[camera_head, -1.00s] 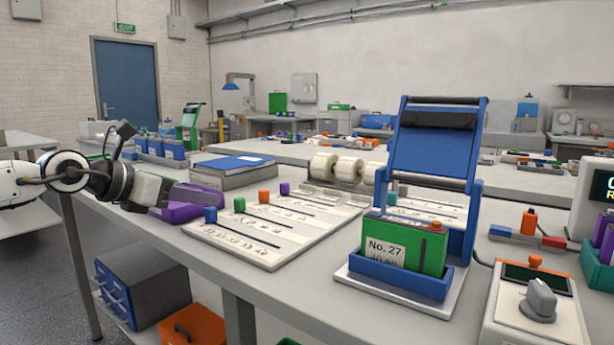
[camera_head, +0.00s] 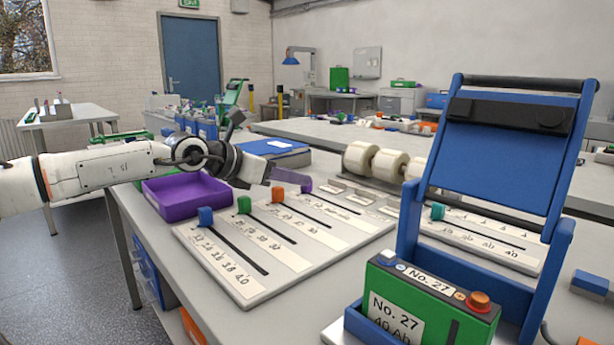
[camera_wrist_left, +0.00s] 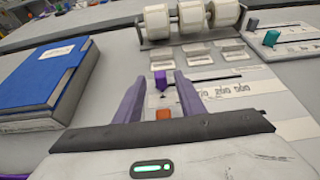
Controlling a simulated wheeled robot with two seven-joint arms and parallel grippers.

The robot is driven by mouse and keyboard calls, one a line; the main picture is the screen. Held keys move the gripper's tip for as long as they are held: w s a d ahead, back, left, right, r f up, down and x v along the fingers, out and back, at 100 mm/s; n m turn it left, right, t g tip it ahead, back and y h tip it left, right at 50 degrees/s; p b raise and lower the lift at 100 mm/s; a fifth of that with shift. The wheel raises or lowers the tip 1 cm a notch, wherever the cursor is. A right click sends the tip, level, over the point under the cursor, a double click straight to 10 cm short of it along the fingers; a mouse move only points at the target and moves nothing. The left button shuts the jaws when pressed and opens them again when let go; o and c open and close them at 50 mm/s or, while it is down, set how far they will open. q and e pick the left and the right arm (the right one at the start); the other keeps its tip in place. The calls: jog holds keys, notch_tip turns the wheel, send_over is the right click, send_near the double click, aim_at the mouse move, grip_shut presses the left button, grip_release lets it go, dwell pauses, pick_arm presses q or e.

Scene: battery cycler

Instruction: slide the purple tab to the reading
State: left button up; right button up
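The purple tab (camera_head: 306,186) is at the far-left end of its slot on the white slider board (camera_head: 262,288), the last in a row after blue (camera_head: 205,216), green (camera_head: 244,204) and orange (camera_head: 278,194) tabs. My left gripper (camera_head: 302,182) reaches in from the left, low over the board. In the left wrist view its two purple fingers (camera_wrist_left: 158,88) are apart, with the purple tab (camera_wrist_left: 160,80) between or just beyond their tips; contact cannot be told. The orange tab (camera_wrist_left: 163,114) shows closer to the palm. Printed scale numbers by the purple slot are partly hidden. My right gripper is not in view.
A purple tray (camera_head: 180,205) and blue binder (camera_head: 272,147) lie beside the board. A roll holder (camera_head: 375,163) stands behind it. A blue stand with a green battery (camera_head: 425,305) is at the front right. A second slider board (camera_head: 480,242) lies to the right.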

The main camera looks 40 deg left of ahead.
pick_arm(q)
jog(key=shift+w+d+p, duration=0.15)
jog(key=shift+w+p, duration=0.25)
jog(key=shift+p, duration=0.1)
jog(key=shift+w+f+p, duration=0.2)
jog(key=shift+w+p, duration=0.4)
jog(key=shift+p, duration=0.15)
jog(key=shift+p+x, duration=0.6)
jog(key=shift+x, duration=0.35)
jog(key=shift+w+f, duration=0.45)
jog(key=shift+w, duration=0.15)
grip_shut()
